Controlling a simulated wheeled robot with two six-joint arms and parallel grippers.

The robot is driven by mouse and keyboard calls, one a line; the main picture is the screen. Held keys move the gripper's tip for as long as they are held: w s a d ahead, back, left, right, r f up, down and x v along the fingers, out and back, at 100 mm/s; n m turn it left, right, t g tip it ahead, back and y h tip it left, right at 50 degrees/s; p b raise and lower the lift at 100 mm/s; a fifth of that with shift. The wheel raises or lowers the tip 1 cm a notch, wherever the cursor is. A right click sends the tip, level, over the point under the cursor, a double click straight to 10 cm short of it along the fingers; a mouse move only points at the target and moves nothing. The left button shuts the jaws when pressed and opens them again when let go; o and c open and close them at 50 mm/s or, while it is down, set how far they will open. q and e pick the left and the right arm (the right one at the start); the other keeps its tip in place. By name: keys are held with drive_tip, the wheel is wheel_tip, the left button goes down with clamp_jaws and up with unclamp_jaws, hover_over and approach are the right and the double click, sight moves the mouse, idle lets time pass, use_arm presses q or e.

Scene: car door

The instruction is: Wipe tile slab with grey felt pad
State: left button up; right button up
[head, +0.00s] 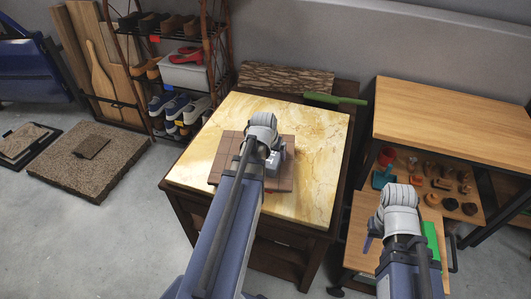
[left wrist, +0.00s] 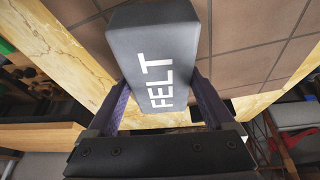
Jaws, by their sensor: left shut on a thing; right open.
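The brown tile slab (head: 227,161) lies on the yellow marble top of a dark wooden table, partly hidden by my left arm. It also shows in the left wrist view (left wrist: 262,45), with a grid of joints. The dark grey felt pad (left wrist: 155,40), a block marked FELT in white, is between the two fingers of my left gripper (left wrist: 158,102), shut on it. In the head view the left gripper (head: 274,163) is over the slab's right part; I cannot tell if the pad touches it. My right gripper (head: 369,243) is open, low over the small wooden table, mostly hidden by its arm.
The marble tabletop (head: 312,130) is clear right of the slab. A green-handled brush (head: 335,99) and a bark-covered board (head: 285,79) lie behind it. A shoe rack (head: 175,75) stands left. A wooden bench (head: 455,120) stands right, with small items on its lower shelf.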

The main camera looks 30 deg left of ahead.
use_arm(q)
drive_tip(key=shift+w+d, duration=0.2)
drive_tip(key=shift+d, duration=0.2)
wheel_tip(320, 180, up, 6)
drive_tip(key=p, duration=0.6)
drive_tip(key=shift+a, duration=0.15)
drive_tip(key=shift+r, duration=0.1)
wheel_tip(320, 180, up, 3)
drive_tip(key=p, duration=0.3)
